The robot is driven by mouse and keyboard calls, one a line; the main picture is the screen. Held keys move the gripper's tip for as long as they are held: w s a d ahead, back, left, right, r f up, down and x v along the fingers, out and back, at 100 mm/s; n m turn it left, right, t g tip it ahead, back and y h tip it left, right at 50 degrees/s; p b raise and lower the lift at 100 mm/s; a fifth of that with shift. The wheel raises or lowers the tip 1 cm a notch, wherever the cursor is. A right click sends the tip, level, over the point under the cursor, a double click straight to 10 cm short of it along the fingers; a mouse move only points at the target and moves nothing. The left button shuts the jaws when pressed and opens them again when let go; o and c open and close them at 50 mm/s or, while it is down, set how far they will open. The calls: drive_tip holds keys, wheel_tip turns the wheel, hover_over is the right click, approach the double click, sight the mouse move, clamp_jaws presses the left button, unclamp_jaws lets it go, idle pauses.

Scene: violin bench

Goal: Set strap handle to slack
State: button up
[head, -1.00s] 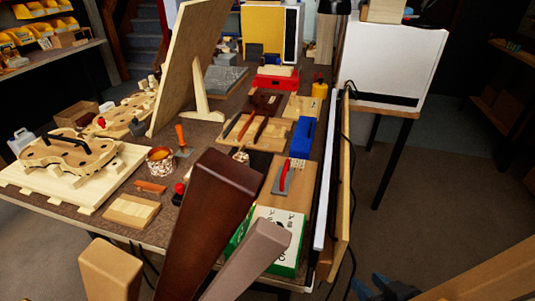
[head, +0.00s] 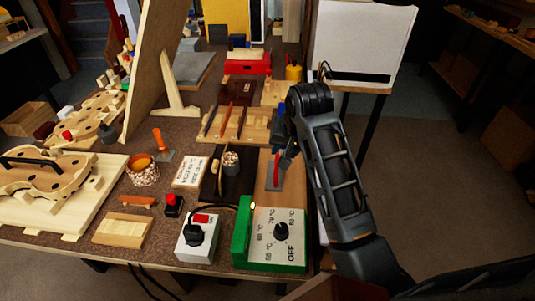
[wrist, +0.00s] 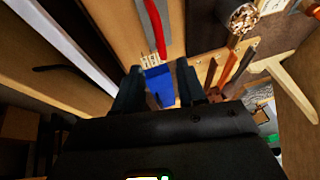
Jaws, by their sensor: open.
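I cannot tell for certain which part is the strap handle; no strap or slack marking is readable. A red handle (head: 277,167) on a grey plate lies on a wooden board at the bench's right side. It also shows at the top of the wrist view (wrist: 156,25). A black arched handle (head: 33,161) spans the violin-shaped form (head: 60,178) at the left. My gripper (wrist: 158,72) is open, with a blue block (wrist: 160,88) showing between its fingers. Contact with the block cannot be judged. In the head view my arm hides most of the block and the gripper.
A green-sided box (head: 242,232) with an OFF dial and a white switch box (head: 199,238) stand at the front right. A pot (head: 142,170), wood blocks and an upright plywood panel (head: 157,60) crowd the bench. The floor to the right (head: 455,170) is clear.

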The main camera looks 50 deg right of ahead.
sight(275, 169)
drive_tip(key=shift+x, duration=3.8)
drive_tip(key=shift+w, duration=0.1)
drive_tip(key=shift+c, duration=0.4)
clamp_jaws()
